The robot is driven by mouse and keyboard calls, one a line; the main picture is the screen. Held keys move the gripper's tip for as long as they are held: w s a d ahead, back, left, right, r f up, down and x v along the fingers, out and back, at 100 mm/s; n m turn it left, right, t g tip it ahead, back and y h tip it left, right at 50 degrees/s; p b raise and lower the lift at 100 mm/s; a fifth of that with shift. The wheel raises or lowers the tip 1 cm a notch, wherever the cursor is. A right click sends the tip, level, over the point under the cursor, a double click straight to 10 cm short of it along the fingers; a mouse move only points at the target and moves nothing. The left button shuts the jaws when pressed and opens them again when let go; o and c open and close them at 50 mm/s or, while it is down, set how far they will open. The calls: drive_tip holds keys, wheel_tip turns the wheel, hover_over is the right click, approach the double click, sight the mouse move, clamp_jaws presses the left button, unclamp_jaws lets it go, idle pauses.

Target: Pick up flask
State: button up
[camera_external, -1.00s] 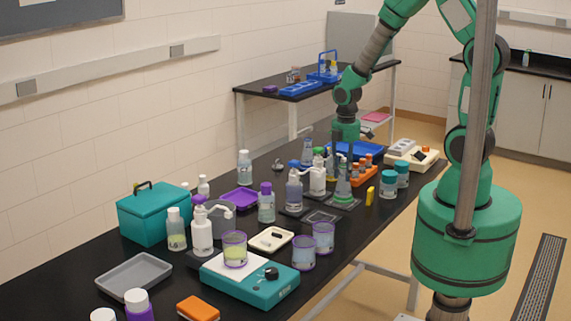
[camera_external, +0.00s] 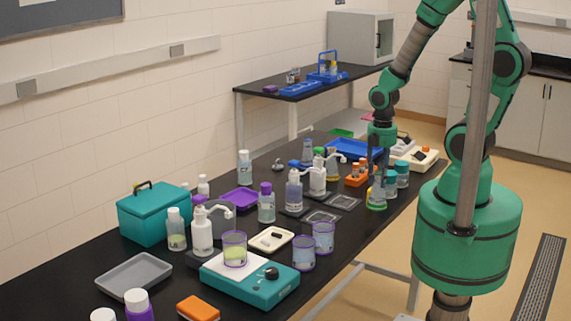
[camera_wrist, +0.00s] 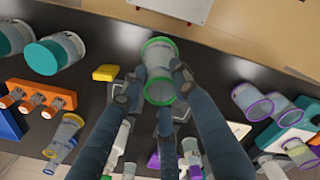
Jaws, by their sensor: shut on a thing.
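Whether the flask's base touches the bench cannot be told.
A yellow block (camera_wrist: 106,73) lies beside the flask. Teal-lidded jars (camera_external: 402,173) and an orange rack (camera_external: 358,178) stand close behind. Dispenser bottles (camera_external: 293,190) stand farther left. The bench edge is near.

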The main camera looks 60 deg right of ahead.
drive_tip(key=shift+r, duration=0.1)
idle(0.8)
